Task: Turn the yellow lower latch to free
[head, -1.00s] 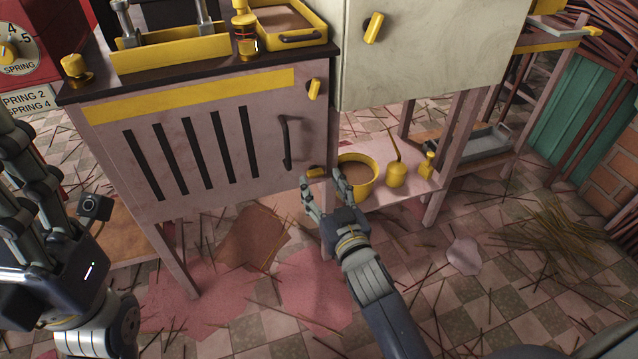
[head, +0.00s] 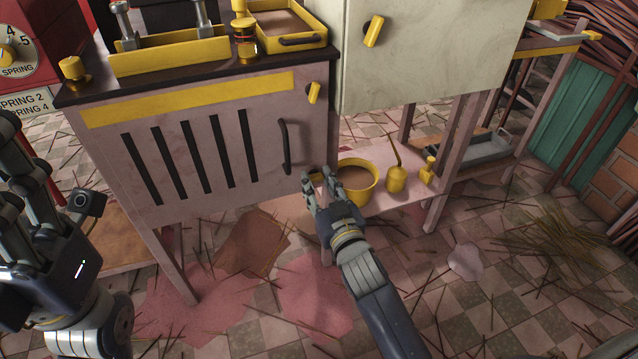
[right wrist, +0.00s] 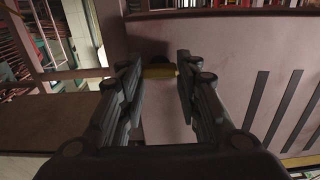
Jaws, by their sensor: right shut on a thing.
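The yellow lower latch (right wrist: 160,71) lies level between the two fingertips of my right gripper (right wrist: 159,72) in the right wrist view. It sits on the lower corner of the pinkish cabinet door (head: 265,165). In the head view my right gripper (head: 317,183) reaches up to that corner, shut on the latch, and its fingers hide most of it. The yellow upper latch (head: 313,92) is tilted near the door's top corner. My left gripper (head: 35,190) is at the left edge, away from the door, partly cut off; its opening is unclear.
A dark door handle (head: 286,147) is close above my right gripper. A yellow bowl (head: 360,178) and a yellow oil can (head: 396,179) stand on the low shelf just right of it. A pale cabinet (head: 430,55) overhangs the shelf. Sticks litter the tiled floor.

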